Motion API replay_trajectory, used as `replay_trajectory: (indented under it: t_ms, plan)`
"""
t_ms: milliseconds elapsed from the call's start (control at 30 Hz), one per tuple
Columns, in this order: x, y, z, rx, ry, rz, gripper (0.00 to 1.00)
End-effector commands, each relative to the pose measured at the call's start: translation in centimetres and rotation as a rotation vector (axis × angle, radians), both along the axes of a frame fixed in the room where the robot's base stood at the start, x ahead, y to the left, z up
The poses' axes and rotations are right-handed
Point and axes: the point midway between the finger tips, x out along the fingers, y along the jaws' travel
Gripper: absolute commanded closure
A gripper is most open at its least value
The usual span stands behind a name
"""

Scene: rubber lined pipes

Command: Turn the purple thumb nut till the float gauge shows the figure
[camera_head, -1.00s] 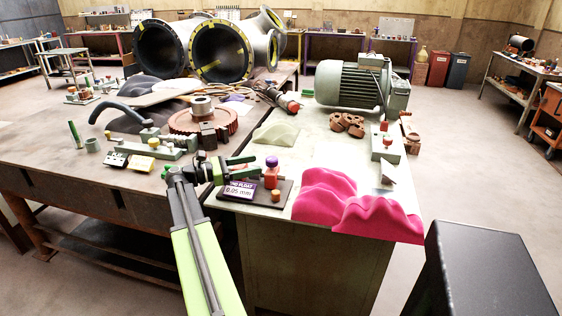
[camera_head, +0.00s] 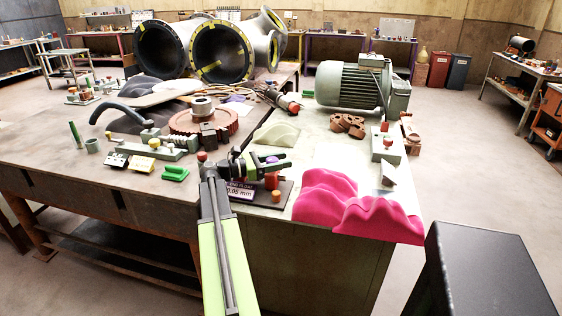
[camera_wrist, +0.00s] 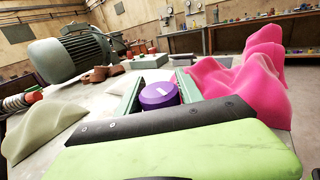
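The purple thumb nut (camera_head: 272,159) tops a red post (camera_head: 271,180) on a dark base plate (camera_head: 284,197). My gripper (camera_head: 277,162) has its green fingers spread on either side of the nut. In the wrist view the purple nut (camera_wrist: 158,95) lies between the two fingers, with its top facing me and a pale mark on it. The fingers look very close to its sides; firm contact cannot be made out. The float gauge's sign (camera_head: 240,192) reads 0.05 mm, its top line partly hidden by my arm. An orange knob (camera_head: 276,196) sits in front of the post.
Pink wavy blocks (camera_head: 325,192) stand right of the base plate. A pale wavy block (camera_head: 276,134) and a grey-green motor (camera_head: 350,87) are behind. A green part (camera_head: 175,174) and a red-brown gear (camera_head: 203,121) lie to the left. The floor on the right is mostly clear.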

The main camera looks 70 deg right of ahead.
Motion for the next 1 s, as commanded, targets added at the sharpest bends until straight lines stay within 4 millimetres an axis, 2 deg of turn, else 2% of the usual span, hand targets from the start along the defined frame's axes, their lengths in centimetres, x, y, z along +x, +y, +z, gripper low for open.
replay_trajectory:
  t_ms: [33, 300, 433, 733, 1000]
  plan:
    - [0.0, 0.0, 0.0, 0.0, 0.0, 0.0, 0.65]
    - [-0.01, 0.0, 0.0, 0.0, 0.0, -0.001, 1.0]
    - [-0.14, 0.11, 0.0, 0.0, 0.0, 0.026, 1.0]
    - [0.3, -0.35, 0.0, 0.0, 0.0, 0.252, 1.0]
    - [0.51, -0.59, 0.0, 0.0, 0.0, 0.267, 1.0]
